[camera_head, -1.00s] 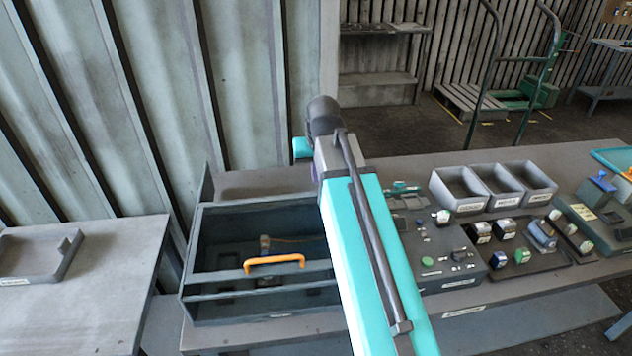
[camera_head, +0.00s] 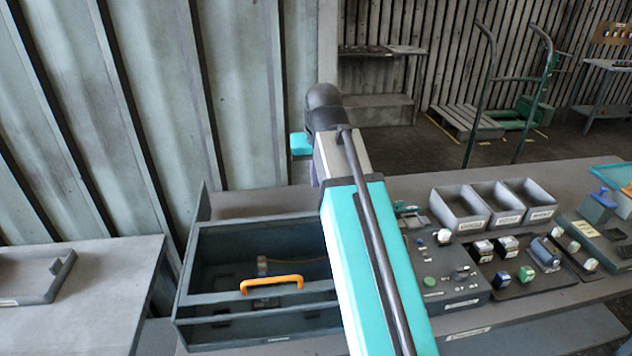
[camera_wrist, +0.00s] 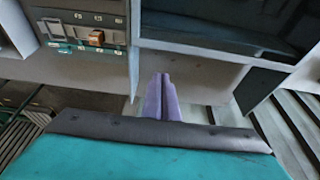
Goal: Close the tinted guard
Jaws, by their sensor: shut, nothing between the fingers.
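The blower housing (camera_head: 187,258) is a dark open-framed box on the bench, left of my arm in the head view. An orange handle (camera_head: 271,284) sits on a bar across its front, with the dark tinted guard (camera_head: 215,310) around it. The interior shows through, and I cannot tell clearly how far the guard stands open. My arm hides the right end of the housing. My gripper (camera_wrist: 161,82) shows purple fingers shut together and empty in the wrist view. A dark framed box, likely the housing (camera_wrist: 225,42), lies beyond the fingertips, apart from them.
A control panel (camera_head: 440,272) with buttons stands right of my arm, before three grey bins (camera_head: 492,208). Several small parts (camera_head: 525,262) lie farther right. A side table (camera_head: 90,290) is at left, and a corrugated wall (camera_head: 130,110) rises behind the housing.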

